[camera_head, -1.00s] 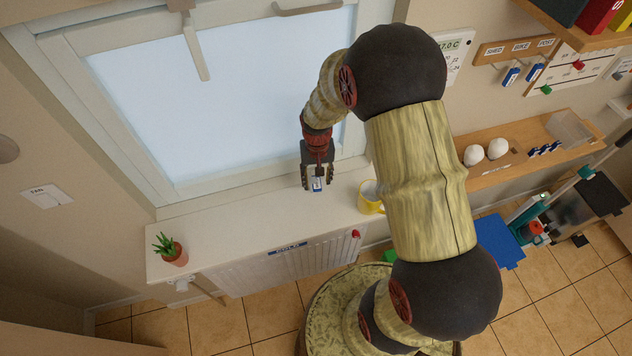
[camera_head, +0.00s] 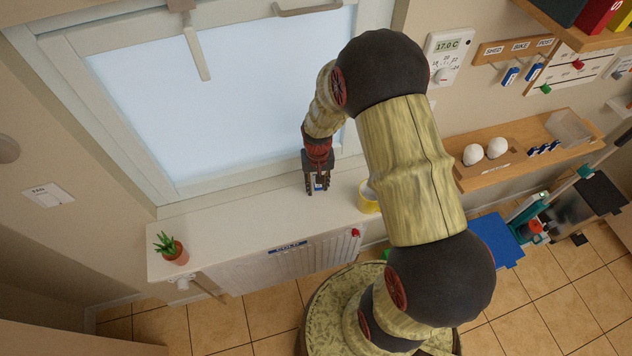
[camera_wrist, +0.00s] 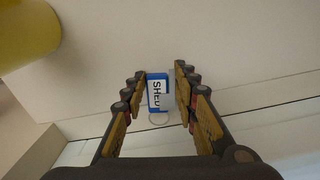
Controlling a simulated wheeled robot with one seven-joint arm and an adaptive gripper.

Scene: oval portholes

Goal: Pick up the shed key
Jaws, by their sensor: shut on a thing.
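The shed key's blue tag (camera_wrist: 156,93), with a white label reading SHED, lies between the fingers in the wrist view. A thin ring shows at its lower end. My gripper (camera_wrist: 160,75) is shut on this shed key. In the head view my gripper (camera_head: 318,186) points down at the white windowsill, with the key's tag (camera_head: 318,188) small between its fingers. I cannot tell whether the key touches the sill.
A yellow mug (camera_head: 367,199) stands on the sill right of my gripper, partly behind my arm. A potted plant (camera_head: 172,249) stands at the sill's left end. The sill (camera_head: 235,228) between is clear. A labelled key rack (camera_head: 515,55) hangs at upper right.

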